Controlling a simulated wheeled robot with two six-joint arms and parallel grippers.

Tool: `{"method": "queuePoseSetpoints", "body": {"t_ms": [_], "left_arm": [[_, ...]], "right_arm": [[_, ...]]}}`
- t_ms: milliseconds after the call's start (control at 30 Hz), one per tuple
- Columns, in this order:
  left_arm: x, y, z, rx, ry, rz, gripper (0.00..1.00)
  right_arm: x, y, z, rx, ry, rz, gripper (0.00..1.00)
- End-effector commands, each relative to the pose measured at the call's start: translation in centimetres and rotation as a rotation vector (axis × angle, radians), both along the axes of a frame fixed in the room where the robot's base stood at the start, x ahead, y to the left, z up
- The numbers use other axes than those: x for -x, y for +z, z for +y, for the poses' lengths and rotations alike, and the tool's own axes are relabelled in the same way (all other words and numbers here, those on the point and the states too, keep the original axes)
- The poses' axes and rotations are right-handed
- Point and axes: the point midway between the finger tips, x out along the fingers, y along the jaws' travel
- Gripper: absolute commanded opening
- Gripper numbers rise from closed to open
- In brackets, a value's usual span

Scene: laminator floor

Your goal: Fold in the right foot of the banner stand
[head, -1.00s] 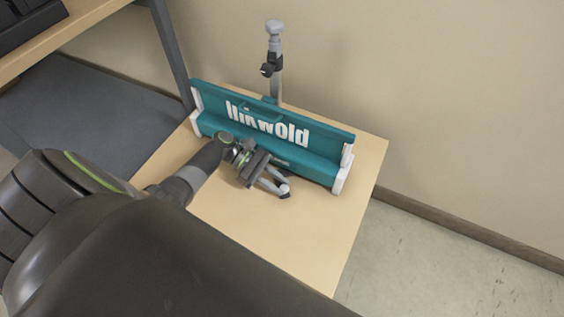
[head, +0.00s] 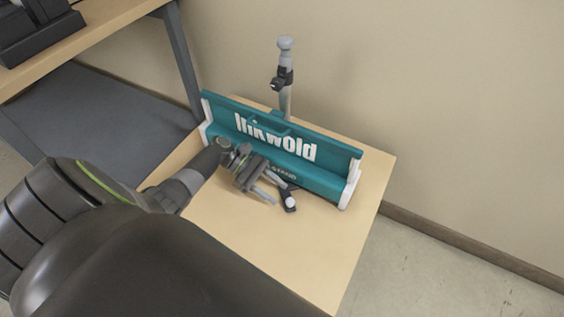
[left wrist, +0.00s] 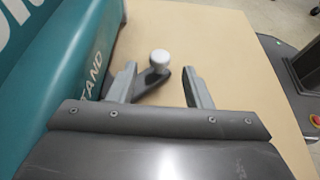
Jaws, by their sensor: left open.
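The teal banner stand (head: 318,182) with white end caps lies along the back of a small wooden table. One foot (head: 291,207), a dark bar with a white knob at its end, sticks out from the front of the stand over the tabletop. My left gripper (head: 278,193) is open just above the table at the stand's front, beside the foot. In the left wrist view the foot's white knob (left wrist: 160,60) appears between the two spread fingers (left wrist: 161,76), apart from both. The foot's inner end is hidden by the gripper. My right gripper is not in view.
A grey pole (head: 286,70) with a black clamp stands behind the banner stand, near the wall. The wooden tabletop (head: 300,255) in front is clear. A shelf (head: 80,45) with dark items is at the upper left.

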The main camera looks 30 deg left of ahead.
Motion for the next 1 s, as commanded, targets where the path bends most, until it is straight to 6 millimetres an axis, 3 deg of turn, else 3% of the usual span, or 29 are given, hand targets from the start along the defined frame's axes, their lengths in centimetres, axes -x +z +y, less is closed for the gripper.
{"method": "queuePoseSetpoints", "body": {"t_ms": [200,500,700,1000], "left_arm": [[0.3,2.2,5.3,-0.005,0.002,0.000,0.45],[0.6,4.5,11.0,-0.002,0.001,0.001,0.45],[0.8,5.2,12.6,0.001,0.000,0.000,0.45],[0.8,5.3,12.8,0.001,-0.001,0.000,0.45]], "right_arm": [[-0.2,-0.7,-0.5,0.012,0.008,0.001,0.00],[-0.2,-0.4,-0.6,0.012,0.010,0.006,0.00],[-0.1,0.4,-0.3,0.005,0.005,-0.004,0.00],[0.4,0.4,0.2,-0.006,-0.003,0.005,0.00]]}}
